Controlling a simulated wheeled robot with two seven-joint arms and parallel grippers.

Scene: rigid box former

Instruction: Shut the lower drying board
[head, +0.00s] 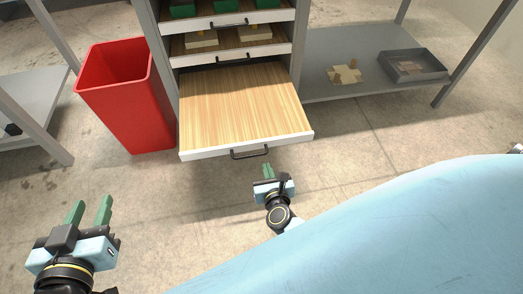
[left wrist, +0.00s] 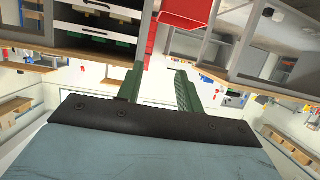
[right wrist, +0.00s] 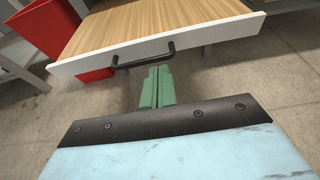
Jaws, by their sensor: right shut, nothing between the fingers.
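The lower drying board (head: 243,103) is pulled far out of the grey rack. Its wooden surface is bare, with a white front edge and a dark handle (head: 250,152). In the right wrist view the board (right wrist: 150,22) and its handle (right wrist: 143,56) are just ahead of my right gripper. My right gripper (head: 267,170) is shut and empty, with its green fingers close in front of the handle, seemingly apart from it. It also shows in the right wrist view (right wrist: 157,88). My left gripper (head: 90,212) is open and empty, low at the left, away from the board.
Two boards above, the middle one (head: 232,54) and the upper one (head: 226,23), carry blocks and sit further in. A red bin (head: 128,95) stands left of the rack. A shelf at right holds a grey tray (head: 413,65). Floor in front is clear.

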